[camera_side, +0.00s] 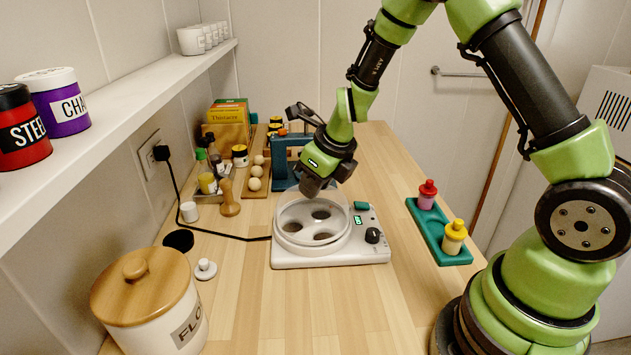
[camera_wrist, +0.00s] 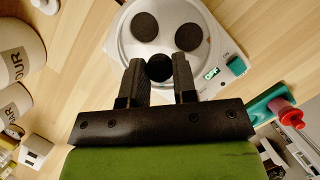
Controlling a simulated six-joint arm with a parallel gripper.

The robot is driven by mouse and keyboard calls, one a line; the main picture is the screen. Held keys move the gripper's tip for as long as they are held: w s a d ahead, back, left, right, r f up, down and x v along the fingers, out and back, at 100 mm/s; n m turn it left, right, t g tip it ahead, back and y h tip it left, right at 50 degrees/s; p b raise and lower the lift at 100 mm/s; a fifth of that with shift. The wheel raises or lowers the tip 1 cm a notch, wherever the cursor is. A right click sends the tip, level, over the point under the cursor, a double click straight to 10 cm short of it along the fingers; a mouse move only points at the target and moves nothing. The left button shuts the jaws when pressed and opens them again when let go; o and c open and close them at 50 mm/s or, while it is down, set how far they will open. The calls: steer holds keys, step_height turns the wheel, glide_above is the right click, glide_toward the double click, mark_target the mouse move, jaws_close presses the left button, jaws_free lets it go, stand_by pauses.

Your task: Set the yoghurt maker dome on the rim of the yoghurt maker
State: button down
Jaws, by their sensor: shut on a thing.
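The yoghurt maker (camera_side: 285,258) is a white base with a round well and dark round openings, standing on the wooden counter. It also shows in the wrist view (camera_wrist: 212,58). The yoghurt maker dome (camera_side: 341,207) is clear and hard to make out; its faint outline shows over the well, below my gripper (camera_side: 314,186). My gripper points down above the maker, shut on the dome's top. In the wrist view the fingers of my gripper (camera_wrist: 157,70) stand apart with a dark round shape between them. I cannot tell whether the dome's lower edge touches the rim.
A green tray (camera_side: 436,232) with a red-topped and a yellow-topped bottle lies to the right. A flour canister (camera_side: 150,295) stands front left. A black cord runs left from the maker to a wall socket. Eggs, jars and a blue rack stand behind.

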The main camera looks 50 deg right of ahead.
steer(key=shift+f, duration=0.5)
steer(key=shift+c, duration=1.7)
jaws_free()
steer(key=shift+r, duration=0.1)
steer(key=shift+r, duration=3.45)
steer(key=s+a+r+n+t, duration=0.1)
steer(key=s+a+r+n, duration=0.1)
steer(key=s+r+n, duration=0.2)
steer(key=s+a+r+n+y, duration=0.1)
steer(key=s+r+n, duration=0.4)
steer(key=s+n, duration=0.5)
steer(key=s+a+r+n+t, duration=0.1)
steer(key=s+a+r+n, duration=0.2)
steer(key=s+n, duration=0.4)
steer(key=r+n, duration=0.1)
steer(key=n, duration=0.8)
steer(key=shift+s+r+n+t+y, duration=0.2)
steer(key=shift+n+t+y, duration=0.1)
